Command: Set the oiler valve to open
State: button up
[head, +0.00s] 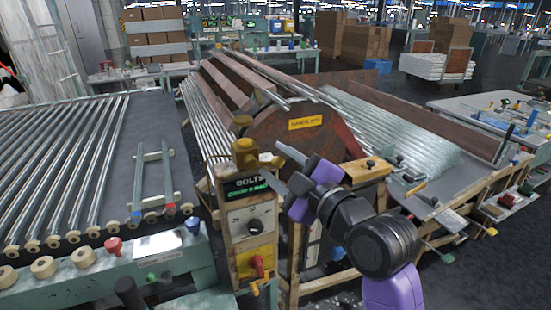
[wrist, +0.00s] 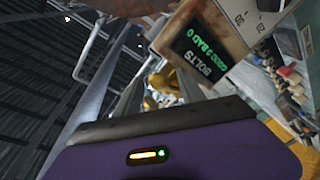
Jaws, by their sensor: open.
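A brass-yellow fitting (head: 245,153), which looks like the oiler, stands on top of the control box (head: 250,222). Part of a yellow fitting also shows in the wrist view (wrist: 160,85), mostly hidden behind my gripper's body. A red handle (head: 257,265) sits on a yellow plate low on the box front. I cannot tell for sure which of these is the valve, or its setting. My gripper (head: 272,168) is open and empty. Its fingers point left toward the brass fitting, just to its right, with a small gap visible in the head view.
The box has a green-lettered display (head: 248,187), also in the wrist view (wrist: 200,52). A rusty drum guard (head: 290,135) stands behind my gripper. Dark floor (head: 345,290) shows in front.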

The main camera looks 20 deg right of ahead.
jog(key=shift+w+a, duration=0.1)
jog(key=shift+w, duration=0.35)
jog(key=shift+c, duration=0.5)
